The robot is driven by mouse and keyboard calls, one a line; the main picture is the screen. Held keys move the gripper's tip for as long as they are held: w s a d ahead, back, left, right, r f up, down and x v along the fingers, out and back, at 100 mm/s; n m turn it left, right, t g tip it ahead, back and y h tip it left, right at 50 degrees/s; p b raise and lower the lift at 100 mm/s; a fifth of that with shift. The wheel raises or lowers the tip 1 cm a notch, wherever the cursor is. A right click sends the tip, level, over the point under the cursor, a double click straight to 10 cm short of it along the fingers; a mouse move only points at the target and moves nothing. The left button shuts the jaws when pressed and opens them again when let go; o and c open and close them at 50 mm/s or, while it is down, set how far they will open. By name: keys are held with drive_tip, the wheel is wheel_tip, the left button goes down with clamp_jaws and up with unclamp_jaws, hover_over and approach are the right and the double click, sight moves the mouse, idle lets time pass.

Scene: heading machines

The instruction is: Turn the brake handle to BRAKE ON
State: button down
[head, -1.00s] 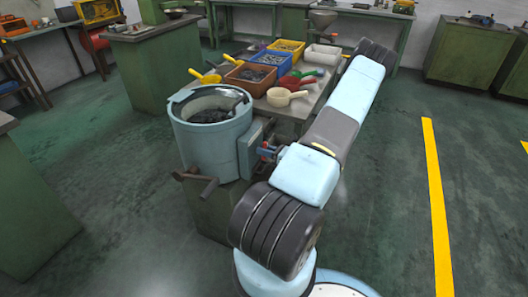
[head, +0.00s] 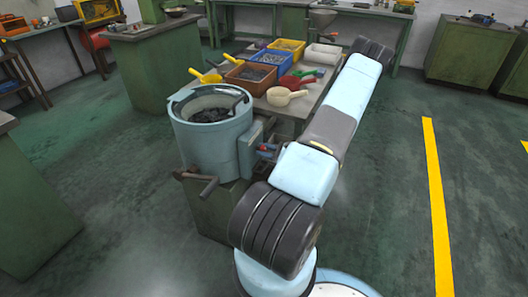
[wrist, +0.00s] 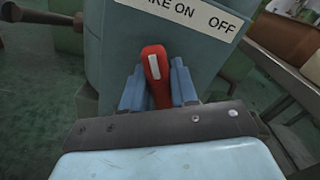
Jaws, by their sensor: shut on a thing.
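The brake handle (wrist: 157,70) is a red lever with a white stripe, in the middle of the wrist view. It points up toward the label plate (wrist: 185,14), leaning slightly left, with its tip below the "ON" lettering; "OFF" is farther right. My gripper (wrist: 158,88) has its two blue fingers on either side of the handle, shut on it. In the head view my gripper (head: 267,151) is at the side of the light blue drum machine (head: 212,142), by its control box (head: 250,148). Most of the handle there is hidden or too small to tell.
A crank (head: 197,180) sticks out at the machine's front. The floor right of my arm is clear.

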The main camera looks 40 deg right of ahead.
drive_tip(key=shift+s+a+f, duration=0.1)
drive_tip(key=shift+a, duration=0.05)
idle(0.4)
drive_tip(key=c, duration=1)
unclamp_jaws()
drive_tip(key=shift+o, duration=0.2)
drive_tip(key=v, duration=1.3)
drive_tip(key=shift+s+d, duration=0.25)
drive_tip(key=shift+s, duration=0.1)
drive_tip(key=shift+w+n, duration=0.1)
drive_tip(key=shift+n, duration=0.2)
